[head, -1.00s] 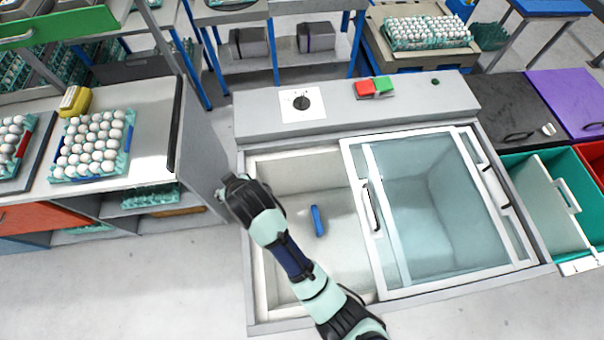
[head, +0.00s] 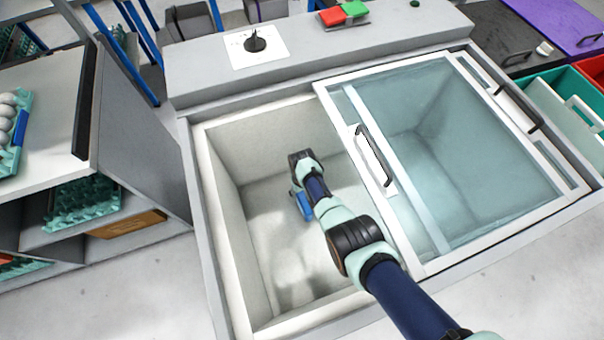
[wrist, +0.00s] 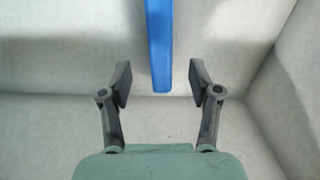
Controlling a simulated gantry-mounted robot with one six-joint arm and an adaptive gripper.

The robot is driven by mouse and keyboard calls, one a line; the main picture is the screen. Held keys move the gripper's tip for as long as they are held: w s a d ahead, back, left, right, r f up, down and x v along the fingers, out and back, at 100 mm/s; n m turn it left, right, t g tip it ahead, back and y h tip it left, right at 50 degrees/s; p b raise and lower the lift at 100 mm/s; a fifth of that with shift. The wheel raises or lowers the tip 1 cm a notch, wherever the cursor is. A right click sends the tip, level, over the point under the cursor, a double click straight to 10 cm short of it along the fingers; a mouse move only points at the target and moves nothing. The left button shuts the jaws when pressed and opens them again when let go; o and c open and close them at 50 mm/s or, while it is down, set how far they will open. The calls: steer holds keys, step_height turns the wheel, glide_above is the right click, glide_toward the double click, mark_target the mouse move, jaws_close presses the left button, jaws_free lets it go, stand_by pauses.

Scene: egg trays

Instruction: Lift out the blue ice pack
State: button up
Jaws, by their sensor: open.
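The blue ice pack (head: 304,205) lies in the open left part of the white chest freezer (head: 203,180), partly hidden by my arm in the head view. In the wrist view the ice pack (wrist: 159,45) is a long upright blue bar running off the top edge. My gripper (wrist: 160,80) is open, with one finger on each side of the ice pack's lower end. Gaps show between both fingers and the pack. In the head view my arm reaches down into the freezer, and the fingertips are hidden.
A sliding glass lid (head: 336,105) with a black handle (head: 374,155) covers the freezer's right part. The freezer's inner walls stand close around my arm. A shelf unit (head: 130,140) is at left; green and red bins are at right.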

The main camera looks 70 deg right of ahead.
mark_target(302, 197)
step_height(302, 197, down, 7)
steer(key=b, duration=0.5)
steer(key=shift+r, duration=0.2)
steer(key=shift+w+r, duration=0.1)
steer(key=shift+r, duration=0.1)
jaws_close()
